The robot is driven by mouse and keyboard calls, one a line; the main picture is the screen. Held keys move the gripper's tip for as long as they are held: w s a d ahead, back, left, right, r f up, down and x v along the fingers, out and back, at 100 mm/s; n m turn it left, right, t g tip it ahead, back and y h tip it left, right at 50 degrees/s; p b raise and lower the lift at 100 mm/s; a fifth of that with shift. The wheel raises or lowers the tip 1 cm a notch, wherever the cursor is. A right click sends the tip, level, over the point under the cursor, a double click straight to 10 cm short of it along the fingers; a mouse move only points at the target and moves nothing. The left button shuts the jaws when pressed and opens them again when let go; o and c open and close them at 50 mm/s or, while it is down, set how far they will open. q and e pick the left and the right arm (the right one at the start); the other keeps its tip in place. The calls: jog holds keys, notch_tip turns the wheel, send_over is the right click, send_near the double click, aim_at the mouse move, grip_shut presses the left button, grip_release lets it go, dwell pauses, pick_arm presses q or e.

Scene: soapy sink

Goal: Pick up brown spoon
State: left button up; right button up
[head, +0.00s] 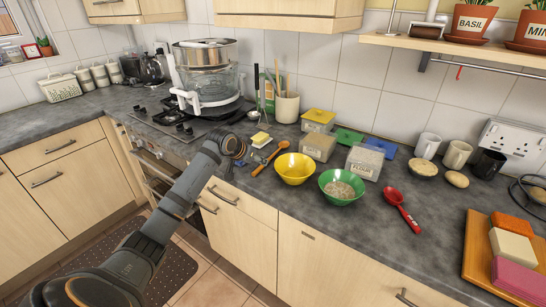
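The brown spoon (269,160) lies on the grey counter, just left of the yellow bowl (294,168). My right gripper is not in view.
A sponge (260,139) lies behind my gripper. A green bowl (341,187) and a red spoon (402,210) are to the right. A utensil pot (286,107) and tubs stand behind. A hob with a steamer (206,75) is at the left.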

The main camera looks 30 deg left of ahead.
aim_at(272, 157)
pick_arm(q)
jog(key=shift+w+f+p, duration=0.35)
jog(key=shift+w+f, duration=0.1)
jog(key=shift+w, duration=0.1)
jog(key=x, duration=0.3)
jog(key=shift+w+f, duration=0.3)
jog(key=shift+s+r, duration=0.1)
jog(key=shift+s, duration=0.05)
jog(key=shift+c, duration=0.6)
jog(key=c, duration=0.7)
grip_shut()
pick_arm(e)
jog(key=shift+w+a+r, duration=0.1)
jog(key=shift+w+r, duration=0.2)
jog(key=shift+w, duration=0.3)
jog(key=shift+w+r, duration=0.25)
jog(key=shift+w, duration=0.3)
